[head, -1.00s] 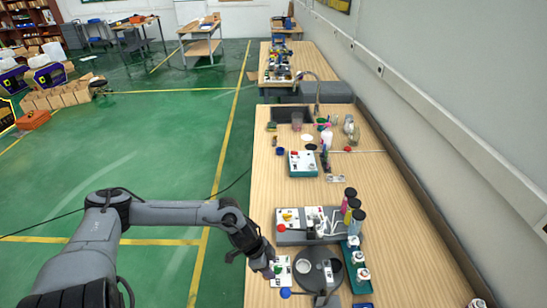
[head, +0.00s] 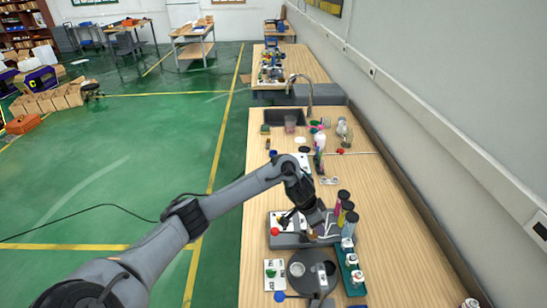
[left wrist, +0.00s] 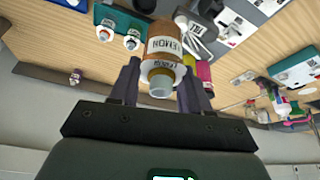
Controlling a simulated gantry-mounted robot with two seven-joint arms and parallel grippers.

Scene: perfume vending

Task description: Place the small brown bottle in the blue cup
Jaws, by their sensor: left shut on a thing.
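In the left wrist view, the brown bottle (left wrist: 164,30) with a white LEMON label sits between the fingers of my left gripper (left wrist: 160,82). Its grey cap end points toward the wrist camera. In the head view, my left gripper (head: 325,226) is over the grey machine (head: 286,240) beside the coloured bottles, and the bottle is too small and covered to make out. A small dark blue round thing (head: 273,153) farther up the bench may be the blue cup; it is too small to be sure. My right gripper is not in view.
Pink, yellow and dark-capped bottles (head: 343,207) stand just right of the gripper. A teal rack (head: 350,270) with several white-capped bottles is nearer, beside a round dark plate (head: 303,283). A sink (head: 284,117) is farther back.

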